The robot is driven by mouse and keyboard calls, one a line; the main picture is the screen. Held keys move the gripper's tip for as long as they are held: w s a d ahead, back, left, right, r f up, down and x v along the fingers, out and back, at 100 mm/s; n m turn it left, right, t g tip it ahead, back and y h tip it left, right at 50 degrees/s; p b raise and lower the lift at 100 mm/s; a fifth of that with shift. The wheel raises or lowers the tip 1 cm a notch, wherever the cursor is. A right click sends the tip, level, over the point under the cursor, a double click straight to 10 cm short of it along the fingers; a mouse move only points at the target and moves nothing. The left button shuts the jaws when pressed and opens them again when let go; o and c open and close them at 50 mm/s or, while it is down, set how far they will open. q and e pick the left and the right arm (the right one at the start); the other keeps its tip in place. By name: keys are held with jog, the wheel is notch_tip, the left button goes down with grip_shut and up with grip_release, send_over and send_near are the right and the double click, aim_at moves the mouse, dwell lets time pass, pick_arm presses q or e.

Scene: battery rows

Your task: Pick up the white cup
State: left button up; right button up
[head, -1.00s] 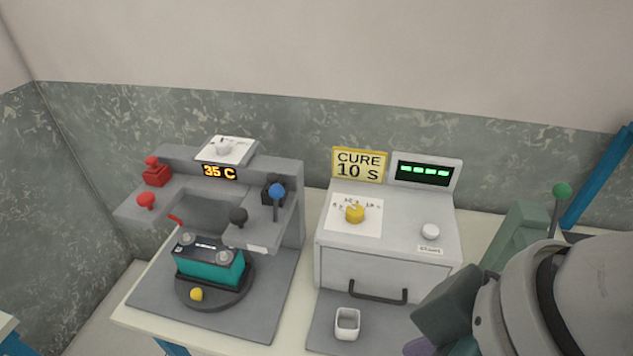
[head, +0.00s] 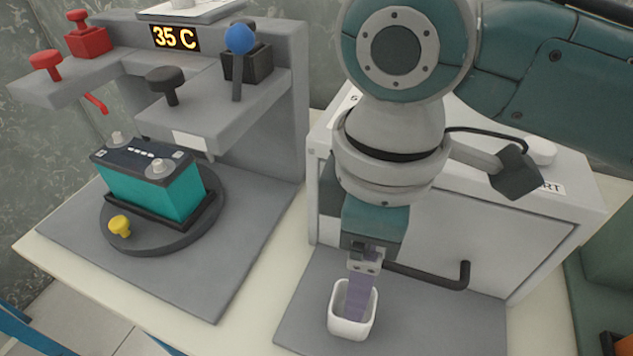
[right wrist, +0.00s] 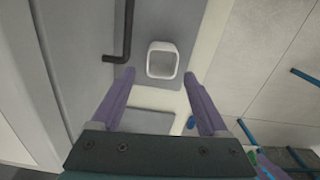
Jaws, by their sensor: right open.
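The white cup (head: 350,329), a small open square one, stands upright on the grey mat in front of the cure box. It also shows in the right wrist view (right wrist: 163,73), top centre, between the lines of the two purple fingers and just past their tips. My right gripper (head: 359,312) points down at the cup, its fingers overlapping the cup's opening in the head view. In the right wrist view the gripper (right wrist: 160,77) is open with a wide gap and nothing between the fingers.
The cure box's dark handle (head: 430,277) is close behind and right of the gripper. To the left, a teal battery (head: 155,190) sits on a round turntable with a yellow knob (head: 119,226). The grey mat (head: 440,325) right of the cup is clear.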

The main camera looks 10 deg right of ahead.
aim_at(337, 324)
notch_tip(337, 324, down, 2)
jog(key=f, duration=0.1)
jog(key=f+b, duration=0.1)
jog(key=f, duration=0.3)
jog(key=shift+s+a, duration=0.15)
jog(key=shift+a, duration=0.1)
jog(key=shift+c, duration=0.3)
jog(key=c, duration=1.1)
